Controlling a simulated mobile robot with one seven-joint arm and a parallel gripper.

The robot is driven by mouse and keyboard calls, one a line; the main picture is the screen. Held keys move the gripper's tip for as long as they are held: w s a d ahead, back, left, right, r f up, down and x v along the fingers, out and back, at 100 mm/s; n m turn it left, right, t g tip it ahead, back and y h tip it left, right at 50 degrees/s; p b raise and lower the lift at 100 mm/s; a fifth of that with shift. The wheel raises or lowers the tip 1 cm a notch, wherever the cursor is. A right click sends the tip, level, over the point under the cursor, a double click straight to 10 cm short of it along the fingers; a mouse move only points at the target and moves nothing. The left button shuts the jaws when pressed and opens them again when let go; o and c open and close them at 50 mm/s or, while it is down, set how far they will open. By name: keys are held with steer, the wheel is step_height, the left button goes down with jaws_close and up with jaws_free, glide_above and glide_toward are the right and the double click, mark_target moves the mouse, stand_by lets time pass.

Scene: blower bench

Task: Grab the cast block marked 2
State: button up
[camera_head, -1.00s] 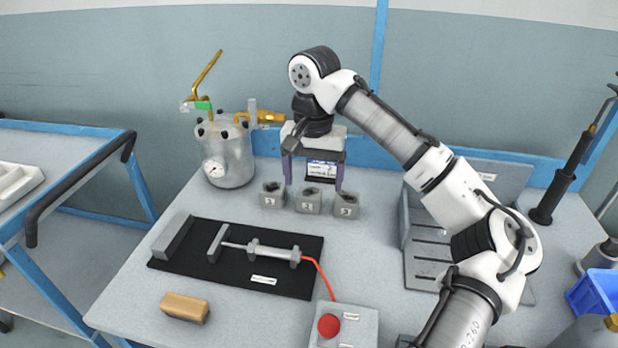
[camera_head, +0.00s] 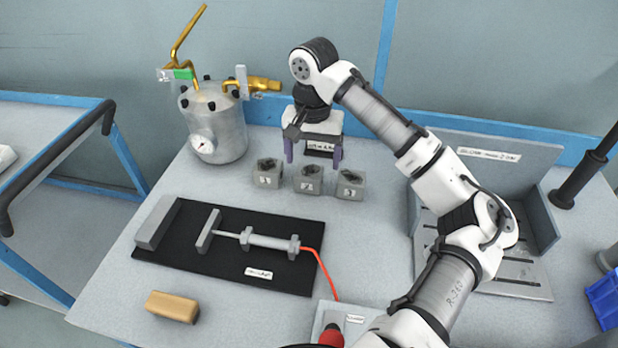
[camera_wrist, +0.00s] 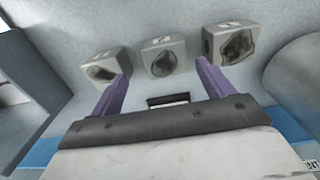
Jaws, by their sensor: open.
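Three grey cast blocks with dark hollows on top stand in a row on the bench. In the head view they are the left block (camera_head: 268,174), the middle block (camera_head: 308,180) and the right block (camera_head: 350,185). Their white labels are blurred; the middle one seems to read 2, but I am not sure. My gripper (camera_head: 313,164) is open and empty, its purple fingers pointing down just behind the middle block. In the wrist view, the middle block (camera_wrist: 164,56) lies ahead, in line with the gap between the fingertips (camera_wrist: 161,66), with the other blocks to either side.
A metal tank (camera_head: 215,125) with brass pipes stands to the left. A black mat (camera_head: 220,265) with a clamp lies in front, and a tan block (camera_head: 171,307) lies nearer. A grey slotted angle plate (camera_head: 510,277) stands right. Bench between blocks and mat is clear.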

mark_target(309, 171)
steer(key=f, duration=0.3)
steer(key=f+p, duration=0.1)
steer(key=f, duration=0.1)
steer(key=shift+w+a+f, duration=0.1)
steer(key=shift+a+f, duration=0.2)
steer(key=shift+a, duration=0.1)
steer(key=shift+c, duration=0.3)
steer(key=c, duration=1.2)
steer(key=shift+c, duration=0.2)
steer(key=shift+r, duration=0.2)
